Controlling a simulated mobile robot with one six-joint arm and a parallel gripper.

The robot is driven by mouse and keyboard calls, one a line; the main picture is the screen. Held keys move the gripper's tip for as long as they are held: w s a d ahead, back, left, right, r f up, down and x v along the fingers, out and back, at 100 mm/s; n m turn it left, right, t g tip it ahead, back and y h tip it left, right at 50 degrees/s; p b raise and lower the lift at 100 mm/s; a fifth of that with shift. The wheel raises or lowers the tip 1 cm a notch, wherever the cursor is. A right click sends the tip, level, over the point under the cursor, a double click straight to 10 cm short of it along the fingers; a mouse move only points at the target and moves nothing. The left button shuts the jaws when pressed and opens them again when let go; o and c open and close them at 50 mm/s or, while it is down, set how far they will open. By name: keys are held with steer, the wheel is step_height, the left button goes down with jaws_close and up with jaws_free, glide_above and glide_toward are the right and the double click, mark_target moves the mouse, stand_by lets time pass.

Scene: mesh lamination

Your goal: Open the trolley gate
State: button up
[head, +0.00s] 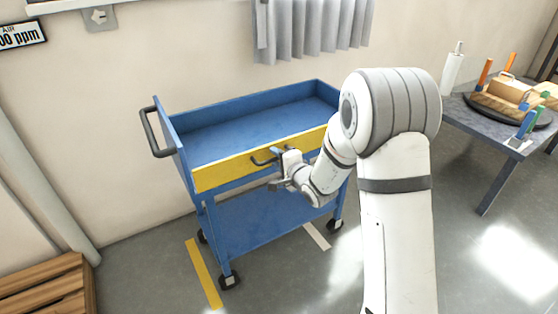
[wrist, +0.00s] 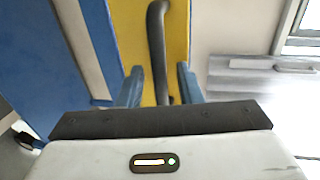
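The blue trolley (head: 250,138) stands against the wall in the head view. Its yellow gate (head: 225,175) is upright and closed along the near side of the top tray. A dark bar handle (head: 264,160) is on the gate's outer face. My gripper (head: 277,171) is at the gate, close to the handle; the wrist partly hides the gate's right part. In the wrist view, the handle (wrist: 158,45) runs down between the two blue fingertips of my gripper (wrist: 158,80), with gaps on both sides. The yellow gate (wrist: 179,35) lies behind it. The fingers are open.
A dark push handle (head: 152,135) sticks out at the trolley's left end. A grey table (head: 480,122) with wooden items stands at the right. A wooden pallet or crate (head: 45,285) is at the lower left. The floor before the trolley is clear.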

steer(key=shift+w+a+f, duration=0.1)
steer(key=shift+w+a, duration=0.15)
steer(key=shift+w, duration=0.05)
steer(key=shift+c, duration=0.4)
jaws_close()
